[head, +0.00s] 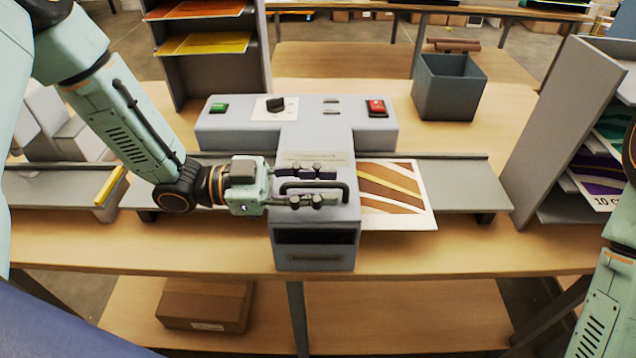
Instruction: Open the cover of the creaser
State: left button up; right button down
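The creaser appears to be the grey machine in the middle of the table, with a cover (312,215) on its near arm. A black bar handle (335,186) is fixed on top of the cover. The cover looks closed. My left gripper (318,187) reaches in from the left over the cover. Its two dark fingers are apart, one on the far side and one on the near side of the handle bar, with gaps visible. I cannot tell whether they touch it. My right arm shows at the right edge; its gripper is not clearly visible.
A brown-striped sheet (405,205) lies on the grey feed table right of the cover. A rear control panel (350,130) has a green button, black knob and red switch. A dark bin (447,90) stands behind right; a grey shelf rack (562,120) stands at right.

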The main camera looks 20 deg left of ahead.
pick_arm(q)
jog(key=shift+w, duration=0.1)
grip_shut()
dwell(0.5)
